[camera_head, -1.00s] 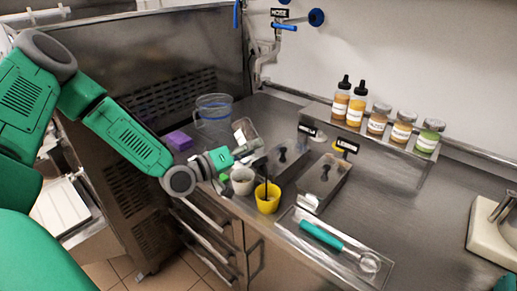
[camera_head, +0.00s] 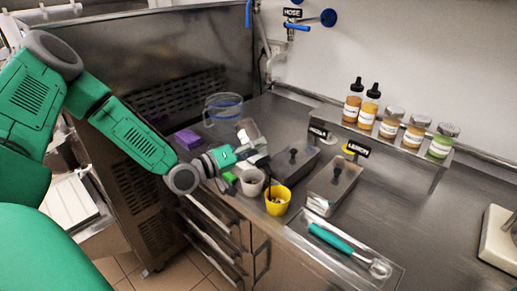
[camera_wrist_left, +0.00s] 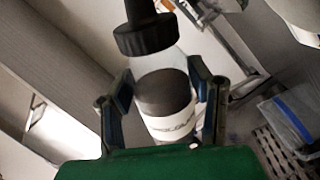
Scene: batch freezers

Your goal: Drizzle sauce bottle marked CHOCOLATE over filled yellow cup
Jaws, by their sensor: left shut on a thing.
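My left gripper (camera_head: 248,155) is shut on the sauce bottle, just above and left of the yellow cup (camera_head: 278,203). In the left wrist view the gripper (camera_wrist_left: 165,105) has a finger on each side of the clear bottle (camera_wrist_left: 163,88). The bottle has a black cap, dark contents and a white label, only partly legible. It looks tilted, but its nozzle tip is out of that view. The yellow cup stands upright near the counter's front edge with pale and dark contents. A thin dark streak shows at its rim; I cannot tell whether it is sauce. My right gripper is not in view.
A white cup (camera_head: 252,182) stands just left of the yellow cup. Lidded metal containers (camera_head: 330,190) stand behind and right. A tray with a teal-handled scoop (camera_head: 340,243) lies at the front. Other sauce bottles (camera_head: 361,106) and jars line the back shelf.

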